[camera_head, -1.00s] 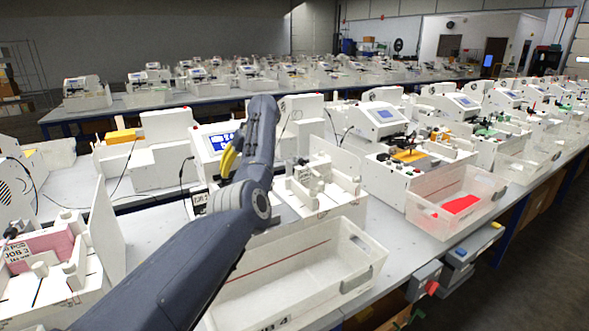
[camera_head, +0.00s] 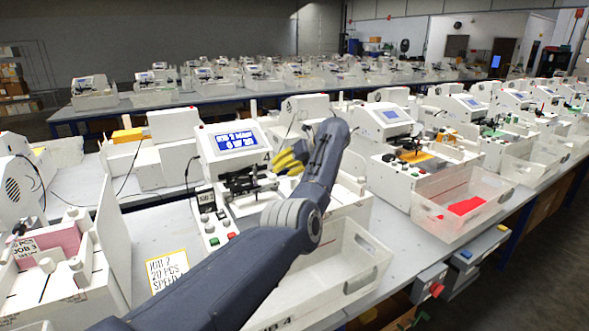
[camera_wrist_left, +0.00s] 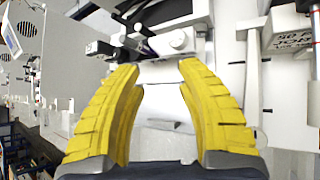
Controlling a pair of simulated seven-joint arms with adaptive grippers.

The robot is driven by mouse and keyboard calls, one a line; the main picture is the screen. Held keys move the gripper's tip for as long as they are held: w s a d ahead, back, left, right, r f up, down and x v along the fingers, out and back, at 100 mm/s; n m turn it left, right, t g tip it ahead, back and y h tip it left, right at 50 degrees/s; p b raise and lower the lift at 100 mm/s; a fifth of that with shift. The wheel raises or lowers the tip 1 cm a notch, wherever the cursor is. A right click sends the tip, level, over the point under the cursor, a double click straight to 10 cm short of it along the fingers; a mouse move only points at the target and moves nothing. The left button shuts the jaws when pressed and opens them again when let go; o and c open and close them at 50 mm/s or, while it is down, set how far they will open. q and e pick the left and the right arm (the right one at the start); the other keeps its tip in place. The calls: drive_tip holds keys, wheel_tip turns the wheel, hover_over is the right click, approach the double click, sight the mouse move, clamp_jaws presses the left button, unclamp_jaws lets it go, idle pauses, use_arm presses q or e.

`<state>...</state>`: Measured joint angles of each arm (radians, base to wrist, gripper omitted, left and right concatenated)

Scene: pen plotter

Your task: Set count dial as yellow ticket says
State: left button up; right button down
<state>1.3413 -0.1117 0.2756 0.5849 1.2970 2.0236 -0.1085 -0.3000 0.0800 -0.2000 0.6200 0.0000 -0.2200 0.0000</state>
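A yellow-bordered ticket (camera_head: 168,270) lies on the table at the left of the plotter. Its lines read "JOB 2", "20 PCS" and "SPEED"; my left arm hides the rest. The plotter's blue screen (camera_head: 236,141) shows a job line and what looks like "0 of 20", too small to be sure. Below it, the control panel (camera_head: 213,224) carries several grey knobs and a green and a red button; I cannot tell which knob is the count dial. My left gripper's yellow fingers (camera_head: 288,160) are right of the screen, away from the panel. In the wrist view the gripper (camera_wrist_left: 156,68) is open and empty.
A clear bin (camera_head: 345,265) stands in front right of the plotter, partly behind my arm. A job 3 station (camera_head: 62,240) with a pink pad is at the left. Further plotters (camera_head: 388,116) line the table to the right. Bare table lies around the ticket.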

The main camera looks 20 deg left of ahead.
use_arm(q)
drive_tip(key=shift+w+d, duration=0.4)
drive_tip(key=shift+d, duration=0.25)
drive_tip(key=s+a+r+n+h, duration=0.1)
drive_tip(key=a+r+n, duration=0.1)
drive_tip(key=a+r, duration=0.4)
drive_tip(key=m+g+h, duration=0.1)
drive_tip(key=m+h, duration=0.1)
drive_tip(key=h, duration=0.7)
hover_over(204, 216)
wheel_tip(204, 216, down, 3)
wheel_tip(204, 216, down, 17)
drive_tip(key=shift+r, duration=0.1)
